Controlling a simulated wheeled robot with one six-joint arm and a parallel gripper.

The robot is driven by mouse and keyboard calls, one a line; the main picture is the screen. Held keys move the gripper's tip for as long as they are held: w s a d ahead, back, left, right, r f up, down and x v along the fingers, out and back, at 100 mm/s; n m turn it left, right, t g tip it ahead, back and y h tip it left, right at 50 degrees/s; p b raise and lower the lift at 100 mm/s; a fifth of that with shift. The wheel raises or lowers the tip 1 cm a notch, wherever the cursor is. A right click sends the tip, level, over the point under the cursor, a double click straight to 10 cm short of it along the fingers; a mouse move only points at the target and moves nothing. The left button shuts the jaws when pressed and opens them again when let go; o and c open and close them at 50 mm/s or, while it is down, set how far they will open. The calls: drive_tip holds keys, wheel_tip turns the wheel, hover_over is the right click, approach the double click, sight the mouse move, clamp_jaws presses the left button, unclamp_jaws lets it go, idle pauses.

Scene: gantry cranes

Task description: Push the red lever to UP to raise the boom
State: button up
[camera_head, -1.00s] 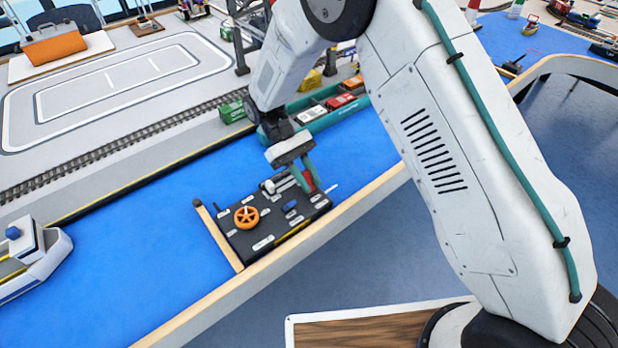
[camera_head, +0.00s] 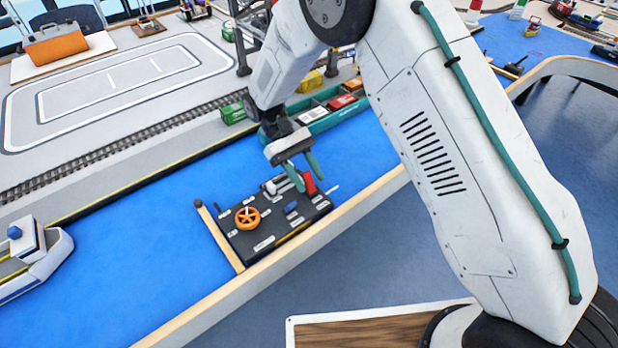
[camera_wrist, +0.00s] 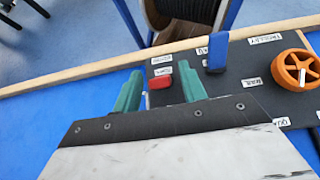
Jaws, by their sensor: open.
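The dark control panel (camera_head: 275,245) lies on the blue surface by its wooden edge. The red lever (camera_head: 309,183) stands near the panel's far right part. I cannot read which way the lever is set.
An orange wheel (camera_head: 247,218), a blue lever (camera_head: 291,207) and a white-topped control (camera_head: 270,187) share the panel. They stand close to the red lever. A teal boat with containers (camera_head: 325,115) is behind the gripper.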

sight(305, 172)
drive_tip(key=v, duration=0.7)
drive_tip(key=shift+d, duration=0.1)
idle(2.1)
